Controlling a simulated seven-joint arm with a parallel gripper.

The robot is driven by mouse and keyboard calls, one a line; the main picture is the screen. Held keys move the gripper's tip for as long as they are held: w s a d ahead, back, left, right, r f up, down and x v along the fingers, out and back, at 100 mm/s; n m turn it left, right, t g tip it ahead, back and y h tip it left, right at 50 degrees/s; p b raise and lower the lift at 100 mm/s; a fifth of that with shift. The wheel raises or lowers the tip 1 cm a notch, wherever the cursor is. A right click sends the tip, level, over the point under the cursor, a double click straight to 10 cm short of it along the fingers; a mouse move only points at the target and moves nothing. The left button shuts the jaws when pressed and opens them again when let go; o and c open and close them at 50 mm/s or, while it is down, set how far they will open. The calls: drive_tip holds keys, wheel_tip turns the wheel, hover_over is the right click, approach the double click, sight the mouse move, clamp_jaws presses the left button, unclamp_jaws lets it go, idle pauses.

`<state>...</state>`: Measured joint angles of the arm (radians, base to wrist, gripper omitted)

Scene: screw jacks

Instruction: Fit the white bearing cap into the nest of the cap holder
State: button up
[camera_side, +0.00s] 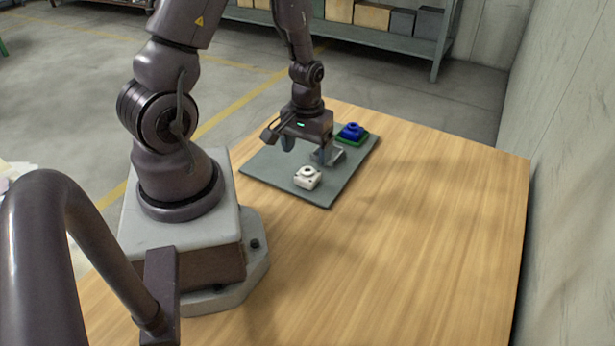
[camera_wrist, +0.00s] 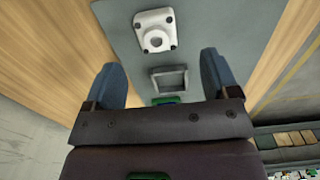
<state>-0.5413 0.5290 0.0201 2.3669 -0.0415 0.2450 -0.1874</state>
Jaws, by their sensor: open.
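The white bearing cap (camera_side: 307,177) lies on the grey mat near its front edge, apart from my gripper. In the wrist view the cap (camera_wrist: 155,17) has a squarish flange, a raised round middle with a hole, and dark spots at its corners. The cap holder (camera_wrist: 169,80) looks like a grey square frame with an empty nest, behind the cap on the same mat. In the side view a finger partly hides the holder (camera_side: 337,155). My gripper (camera_side: 304,153) is open and empty above the mat; its fingers also show in the wrist view (camera_wrist: 159,60), spread to either side of the holder.
A blue part (camera_side: 352,130) on a green base (camera_side: 359,140) sits at the mat's far right corner. The grey mat (camera_side: 265,168) lies on the wooden table (camera_side: 430,220), which is clear to the right. A wall (camera_side: 565,150) stands beyond the table's right edge.

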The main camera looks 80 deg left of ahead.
sight(308, 173)
drive_tip(key=shift+d+f, duration=0.15)
drive_tip(key=shift+f, duration=1.2)
drive_tip(key=shift+d+f, duration=0.1)
drive_tip(key=shift+f, duration=1.2)
drive_tip(key=shift+c, duration=0.5)
drive_tip(key=c, duration=1.2)
drive_tip(key=shift+o, duration=0.2)
drive_tip(key=shift+r, duration=0.15)
